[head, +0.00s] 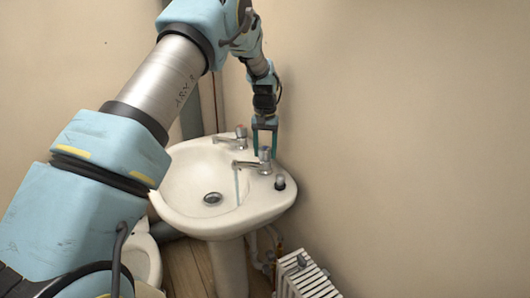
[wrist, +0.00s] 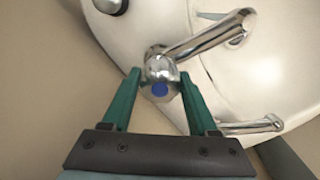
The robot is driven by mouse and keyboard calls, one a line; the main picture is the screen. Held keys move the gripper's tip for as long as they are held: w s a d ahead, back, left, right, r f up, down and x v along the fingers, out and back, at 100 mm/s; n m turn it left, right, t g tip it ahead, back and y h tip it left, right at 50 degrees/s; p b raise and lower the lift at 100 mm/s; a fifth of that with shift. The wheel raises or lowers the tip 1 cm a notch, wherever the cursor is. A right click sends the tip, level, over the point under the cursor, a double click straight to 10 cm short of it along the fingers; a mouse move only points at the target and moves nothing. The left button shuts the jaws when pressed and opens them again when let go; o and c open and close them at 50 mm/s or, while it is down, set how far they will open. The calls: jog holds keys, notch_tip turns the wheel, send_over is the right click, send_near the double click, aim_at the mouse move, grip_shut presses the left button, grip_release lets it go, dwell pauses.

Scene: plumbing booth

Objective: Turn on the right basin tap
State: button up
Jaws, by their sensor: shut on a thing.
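The white basin (head: 185,162) stands against the wall in the head view. Its right tap (head: 265,168) is chrome with a spout pointing left over the bowl. A thin bluish stream of water (head: 237,188) falls from that spout into the bowl. My gripper (head: 265,150) is above the right tap, its fingers pointing down. In the wrist view the green fingers (wrist: 159,74) are shut on the chrome handle of the right tap (wrist: 159,70), one on each side. A blue dot marks the top of the handle. The left tap (head: 241,132) also shows in the wrist view (wrist: 250,127).
A small dark-topped fitting (head: 280,182) sits on the basin rim right of the tap; it also shows in the wrist view (wrist: 108,5). A white radiator (head: 305,278) stands below right. The wall (head: 400,120) is close to my gripper.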

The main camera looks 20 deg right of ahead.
aim_at(265, 148)
jog(key=n, duration=0.5)
jog(key=shift+n, duration=0.3)
jog(key=n, duration=0.5)
jog(key=shift+n, duration=0.3)
jog(key=o, duration=1.4)
jog(key=shift+r, duration=0.1)
notch_tip(265, 148, up, 11)
jog(key=shift+f+b, duration=0.2)
jog(key=shift+b, duration=1.05)
